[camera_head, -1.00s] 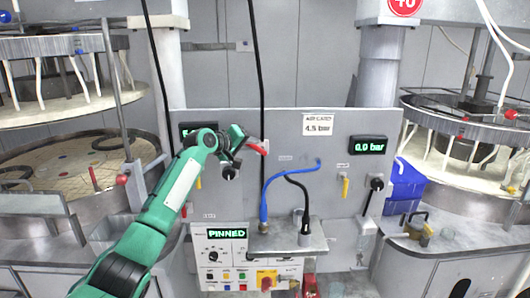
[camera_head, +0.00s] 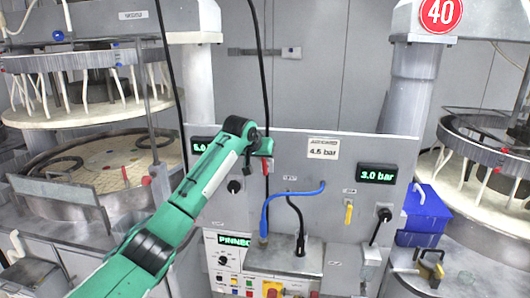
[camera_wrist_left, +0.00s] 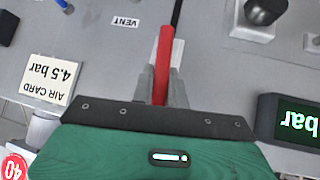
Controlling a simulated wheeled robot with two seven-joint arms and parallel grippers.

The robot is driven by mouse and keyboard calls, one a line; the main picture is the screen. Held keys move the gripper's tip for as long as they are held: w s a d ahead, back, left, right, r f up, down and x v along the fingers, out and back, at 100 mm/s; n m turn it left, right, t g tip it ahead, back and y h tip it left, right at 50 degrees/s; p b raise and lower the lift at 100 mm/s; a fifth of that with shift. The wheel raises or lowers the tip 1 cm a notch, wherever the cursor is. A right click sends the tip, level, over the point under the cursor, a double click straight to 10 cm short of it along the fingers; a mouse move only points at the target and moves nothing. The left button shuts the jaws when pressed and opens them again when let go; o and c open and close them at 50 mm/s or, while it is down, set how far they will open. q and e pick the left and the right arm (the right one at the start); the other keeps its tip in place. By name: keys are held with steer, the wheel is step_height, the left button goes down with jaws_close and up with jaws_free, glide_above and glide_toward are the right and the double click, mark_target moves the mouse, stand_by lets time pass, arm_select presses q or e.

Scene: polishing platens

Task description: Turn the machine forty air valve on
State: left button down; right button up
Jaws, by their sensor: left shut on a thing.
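My left gripper (camera_head: 262,152) is at the upper middle of the grey panel (camera_head: 325,200), shut on a red valve handle (camera_head: 265,168). In the wrist view, the gripper fingers (camera_wrist_left: 160,88) close around the red handle (camera_wrist_left: 164,55), which points straight along the panel. The handle's pivot is hidden. The right-hand display (camera_head: 378,173) reads 3.0 bar, below the red 40 sign (camera_head: 441,13). The air card (camera_head: 323,149) reads 4.5 bar; it also shows upside down in the wrist view (camera_wrist_left: 52,78). My right gripper is not in view.
A blue hose (camera_head: 290,194) and black hoses run near the middle. A small control box (camera_head: 235,262) is below. A blue bin (camera_head: 424,212) stands at right.

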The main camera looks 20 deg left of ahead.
arm_select(q)
steer(key=shift+d+y, duration=0.25)
steer(key=shift+y, duration=0.05)
steer(key=shift+d+m+p, duration=0.1)
steer(key=shift+m+p, duration=0.2)
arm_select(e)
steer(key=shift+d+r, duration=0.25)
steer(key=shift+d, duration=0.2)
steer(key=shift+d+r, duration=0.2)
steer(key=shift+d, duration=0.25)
arm_select(q)
steer(key=shift+f, duration=0.1)
steer(key=c, duration=1.4)
jaws_free()
steer(key=shift+w, duration=0.1)
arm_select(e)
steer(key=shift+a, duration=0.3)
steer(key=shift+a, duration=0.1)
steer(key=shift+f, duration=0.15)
